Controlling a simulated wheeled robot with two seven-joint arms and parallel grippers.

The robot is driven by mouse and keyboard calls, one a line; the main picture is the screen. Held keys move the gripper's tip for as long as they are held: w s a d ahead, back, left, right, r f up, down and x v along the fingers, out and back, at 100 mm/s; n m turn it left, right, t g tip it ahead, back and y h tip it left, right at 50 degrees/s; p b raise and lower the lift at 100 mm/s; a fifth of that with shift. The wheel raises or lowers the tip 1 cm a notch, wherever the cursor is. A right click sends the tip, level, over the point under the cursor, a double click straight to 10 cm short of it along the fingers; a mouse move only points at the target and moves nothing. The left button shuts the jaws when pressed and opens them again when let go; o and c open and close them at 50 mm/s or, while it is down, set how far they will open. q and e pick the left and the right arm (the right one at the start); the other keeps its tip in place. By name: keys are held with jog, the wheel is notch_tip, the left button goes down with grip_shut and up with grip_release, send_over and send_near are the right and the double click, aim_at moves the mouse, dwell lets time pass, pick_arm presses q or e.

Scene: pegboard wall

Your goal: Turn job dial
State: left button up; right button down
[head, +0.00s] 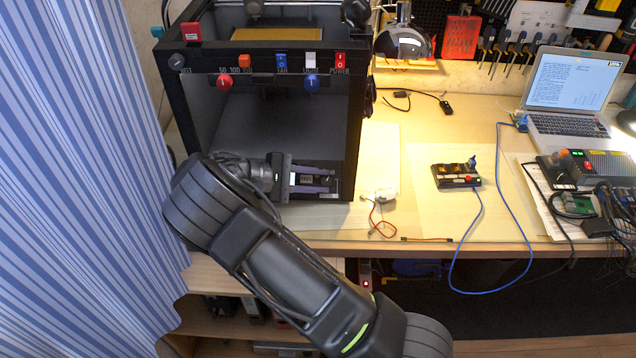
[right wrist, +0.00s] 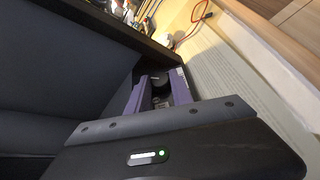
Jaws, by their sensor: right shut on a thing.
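The black 3D printer (head: 364,130) stands on the left part of the bench. My right gripper (head: 330,180) reaches across its lower front edge from the left. In the right wrist view, its two purple fingers (right wrist: 163,76) are shut on a small dark round knob, the job dial (right wrist: 160,83), at the printer's lower front. The fingers cover much of the dial, and I cannot read its turn position. A small display panel lies beside the fingertips in the head view. My left gripper is not in view.
Knobs and switches line the printer's top front, including a red knob (head: 224,83) and a blue knob (head: 311,82). A striped curtain (head: 80,180) hangs at left. A small control box (head: 456,176), a laptop (head: 565,95) and cables lie to the right.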

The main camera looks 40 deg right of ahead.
jog(key=shift+w+m+y, duration=0.1)
jog(key=shift+m+y, duration=0.4)
jog(key=shift+r, duration=0.1)
jog(key=c, duration=1.1)
grip_release()
